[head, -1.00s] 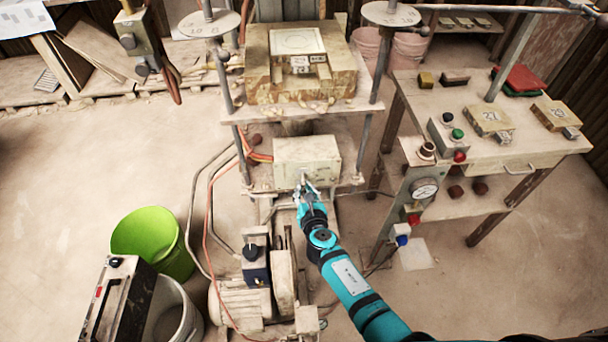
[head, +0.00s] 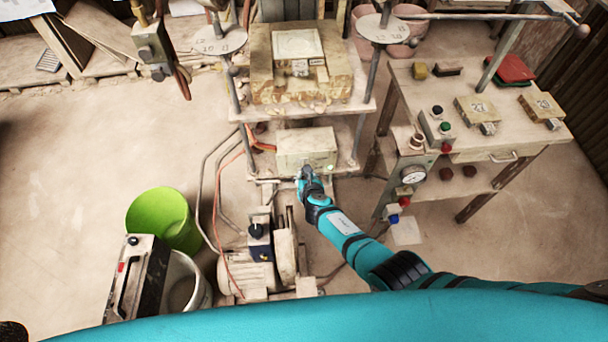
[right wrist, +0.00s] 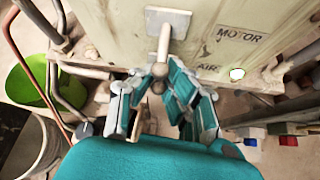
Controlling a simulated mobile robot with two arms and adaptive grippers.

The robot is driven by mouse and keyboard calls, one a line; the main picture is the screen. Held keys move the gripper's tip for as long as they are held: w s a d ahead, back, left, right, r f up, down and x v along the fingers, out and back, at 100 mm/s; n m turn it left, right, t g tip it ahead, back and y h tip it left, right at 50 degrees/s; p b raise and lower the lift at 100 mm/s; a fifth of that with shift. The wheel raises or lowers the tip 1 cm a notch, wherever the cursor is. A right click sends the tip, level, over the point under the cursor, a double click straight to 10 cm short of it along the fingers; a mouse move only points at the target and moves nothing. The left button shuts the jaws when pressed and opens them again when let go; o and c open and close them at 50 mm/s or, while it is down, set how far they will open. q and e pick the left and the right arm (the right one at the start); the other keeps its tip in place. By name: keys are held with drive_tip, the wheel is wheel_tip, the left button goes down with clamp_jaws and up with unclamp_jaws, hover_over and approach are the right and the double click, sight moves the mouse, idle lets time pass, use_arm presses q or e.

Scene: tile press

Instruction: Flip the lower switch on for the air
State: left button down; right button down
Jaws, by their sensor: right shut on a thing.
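The pale control box (head: 306,147) sits under the press; in the right wrist view its front (right wrist: 235,20) bears the labels MOTOR and, below, AIR. My left gripper is out of view.
A motor (head: 248,272) with a pump stands below the box, with hoses on its left. A green bucket (head: 160,218) stands at the left. A side table (head: 440,85) with a gauge and buttons stands at the right. Press posts flank the box.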

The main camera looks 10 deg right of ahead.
drive_tip(key=c, duration=1.4)
unclamp_jaws()
drive_tip(key=v, duration=0.7)
drive_tip(key=shift+s+r, duration=0.15)
drive_tip(key=shift+s, duration=0.05)
